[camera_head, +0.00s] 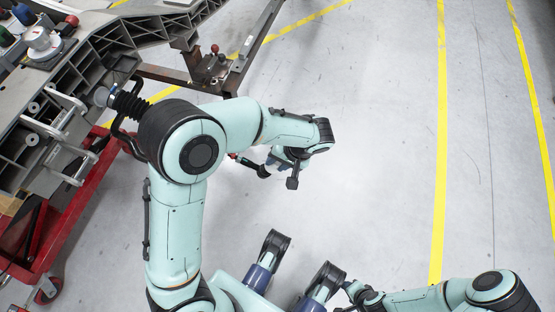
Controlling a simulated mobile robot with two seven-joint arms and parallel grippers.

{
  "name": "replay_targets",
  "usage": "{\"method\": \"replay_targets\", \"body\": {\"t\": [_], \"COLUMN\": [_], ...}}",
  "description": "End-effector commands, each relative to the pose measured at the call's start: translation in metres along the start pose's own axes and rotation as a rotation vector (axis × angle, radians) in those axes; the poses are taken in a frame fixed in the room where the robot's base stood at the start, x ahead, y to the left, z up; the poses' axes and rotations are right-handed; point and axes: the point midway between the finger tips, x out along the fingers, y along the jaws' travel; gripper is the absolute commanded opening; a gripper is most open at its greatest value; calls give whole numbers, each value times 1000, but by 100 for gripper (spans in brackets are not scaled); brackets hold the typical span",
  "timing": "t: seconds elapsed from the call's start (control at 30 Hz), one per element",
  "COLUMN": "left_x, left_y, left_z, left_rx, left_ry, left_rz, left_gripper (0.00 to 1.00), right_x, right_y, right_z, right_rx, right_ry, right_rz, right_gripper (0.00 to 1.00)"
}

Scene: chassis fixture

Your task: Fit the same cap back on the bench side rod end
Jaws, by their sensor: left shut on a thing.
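My left gripper (246,164) hangs over open floor, right of the fixture. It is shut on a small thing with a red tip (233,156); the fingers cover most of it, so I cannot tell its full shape. A red-topped post (215,48) stands upright on the fixture's lower bracket. Another red knob (72,20) sits on the bench top at the far left. I cannot tell which is the bench side rod end. My right arm comes in at the bottom right; its gripper (350,288) is small and partly hidden, its jaws unclear.
The grey chassis fixture (105,45) fills the upper left. A red wheeled cart (70,215) stands below it at the left. A black ribbed part with a pale round end (101,96) lies beside my left arm. The grey floor (370,110) with yellow lines is clear.

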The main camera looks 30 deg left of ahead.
Motion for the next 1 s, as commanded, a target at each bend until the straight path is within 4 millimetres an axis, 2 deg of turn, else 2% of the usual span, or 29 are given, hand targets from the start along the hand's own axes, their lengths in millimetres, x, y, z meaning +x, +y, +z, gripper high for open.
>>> {"method": "replay_targets", "body": {"t": [0.37, 1.0], "left_x": [2, 21], "left_y": [0, 0], "left_z": [0, 0], "left_rx": [-1, -1], "left_ry": [0, -1], "left_rz": [0, 0], "left_gripper": [0, 0], "right_x": [1, 12], "right_y": [0, 2], "right_z": [0, -1], "right_rx": [0, 0], "right_ry": [0, -2], "right_rz": [0, 1], "right_gripper": [49, 49]}}
